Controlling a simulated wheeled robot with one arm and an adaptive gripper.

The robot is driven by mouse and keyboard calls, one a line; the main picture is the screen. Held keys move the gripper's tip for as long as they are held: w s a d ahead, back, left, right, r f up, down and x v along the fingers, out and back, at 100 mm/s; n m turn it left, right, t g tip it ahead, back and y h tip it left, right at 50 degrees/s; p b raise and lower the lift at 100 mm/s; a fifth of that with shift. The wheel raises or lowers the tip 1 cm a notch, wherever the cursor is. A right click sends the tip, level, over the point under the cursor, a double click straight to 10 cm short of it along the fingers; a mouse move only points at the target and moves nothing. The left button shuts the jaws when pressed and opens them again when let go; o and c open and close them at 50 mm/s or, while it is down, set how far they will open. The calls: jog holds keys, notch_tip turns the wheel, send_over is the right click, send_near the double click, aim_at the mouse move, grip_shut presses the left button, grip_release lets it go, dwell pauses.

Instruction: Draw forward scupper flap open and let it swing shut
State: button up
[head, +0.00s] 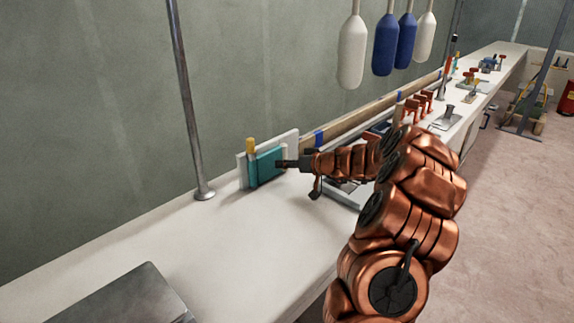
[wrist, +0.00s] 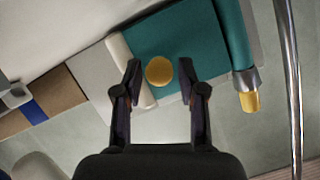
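The teal scupper flap (head: 266,167) stands upright against a pale backing plate (head: 290,142) on the white bench, left of centre in the head view. A yellow tip (head: 250,146) tops its left edge. In the wrist view the teal flap (wrist: 205,40) fills the upper middle, with a round yellow knob (wrist: 159,71) on its face. My gripper (wrist: 161,76) is open, with its fingertips on either side of the knob and gaps visible. In the head view my gripper (head: 290,164) is at the flap's right side; contact cannot be told.
A metal post (head: 187,110) rises from the bench left of the flap. A grey plate (head: 125,300) lies at front left, with bare white bench (head: 220,240) between. Blue and white fenders (head: 386,45) hang above. Several fittings stand along the bench beyond my arm.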

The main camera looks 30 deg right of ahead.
grip_shut()
